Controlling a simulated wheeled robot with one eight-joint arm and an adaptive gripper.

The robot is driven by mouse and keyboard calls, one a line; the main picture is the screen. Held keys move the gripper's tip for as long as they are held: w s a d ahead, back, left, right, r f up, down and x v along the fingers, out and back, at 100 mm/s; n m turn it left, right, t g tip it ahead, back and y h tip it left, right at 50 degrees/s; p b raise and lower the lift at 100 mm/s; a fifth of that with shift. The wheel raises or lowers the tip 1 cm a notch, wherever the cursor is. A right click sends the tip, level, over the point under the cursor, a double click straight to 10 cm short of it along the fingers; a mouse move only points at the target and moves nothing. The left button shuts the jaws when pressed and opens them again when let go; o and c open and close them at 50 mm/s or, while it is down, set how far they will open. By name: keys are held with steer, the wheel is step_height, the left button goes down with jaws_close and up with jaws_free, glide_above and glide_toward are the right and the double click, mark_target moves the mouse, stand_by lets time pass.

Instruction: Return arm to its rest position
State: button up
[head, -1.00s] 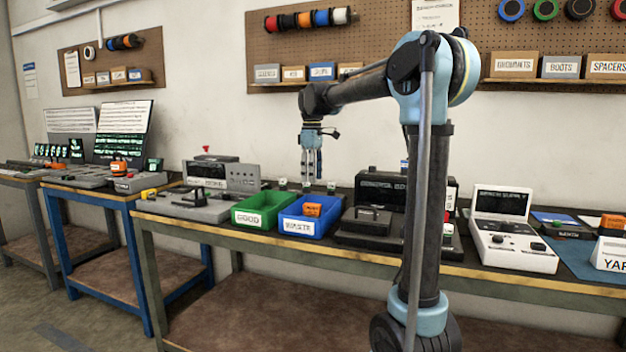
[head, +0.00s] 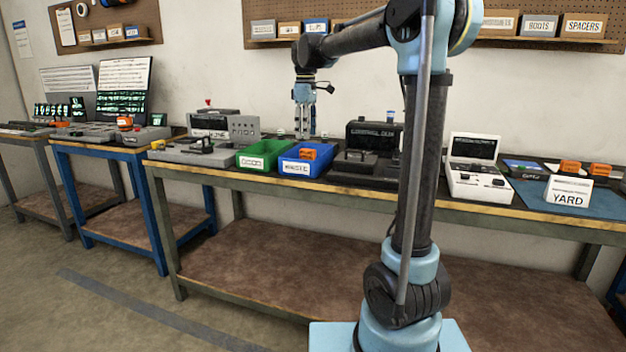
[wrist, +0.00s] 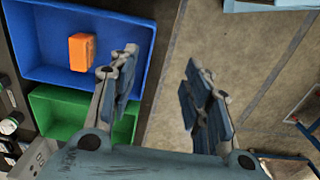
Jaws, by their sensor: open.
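My gripper (head: 303,122) hangs pointing down in the head view, over the bench near the blue bin. In the wrist view my gripper (wrist: 160,85) has its two fingers spread apart with nothing between them. The blue bin (head: 300,167) holds an orange block, which shows in the wrist view (wrist: 81,52) to the left of the fingers. The green bin (head: 258,159) stands left of the blue bin and looks empty in the wrist view (wrist: 70,112).
The bench (head: 240,182) carries a grey machine (head: 195,150), a dark machine (head: 370,150), a white console (head: 475,175) and a white YARD box (head: 568,191). A blue table (head: 90,150) stands to the left. The floor (head: 90,290) in front is clear.

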steer(key=s+d+f+m+t, duration=0.1)
steer(key=s+d+f+m, duration=0.2)
steer(key=s+d+f, duration=0.45)
steer(key=s+d+f+m, duration=0.3)
steer(key=s+d+m, duration=0.15)
steer(key=s, duration=0.55)
steer(key=s+d+f+m+t, duration=0.1)
steer(key=s+d+f+m, duration=0.1)
steer(key=s+d+f, duration=0.5)
steer(key=s+d+f+m, duration=0.2)
steer(key=s+f+m, duration=0.2)
steer(key=s+f, duration=0.6)
steer(key=shift+s, duration=0.3)
steer(key=shift+d+m, duration=0.1)
steer(key=shift+m, duration=0.15)
steer(key=shift+c, duration=1.4)
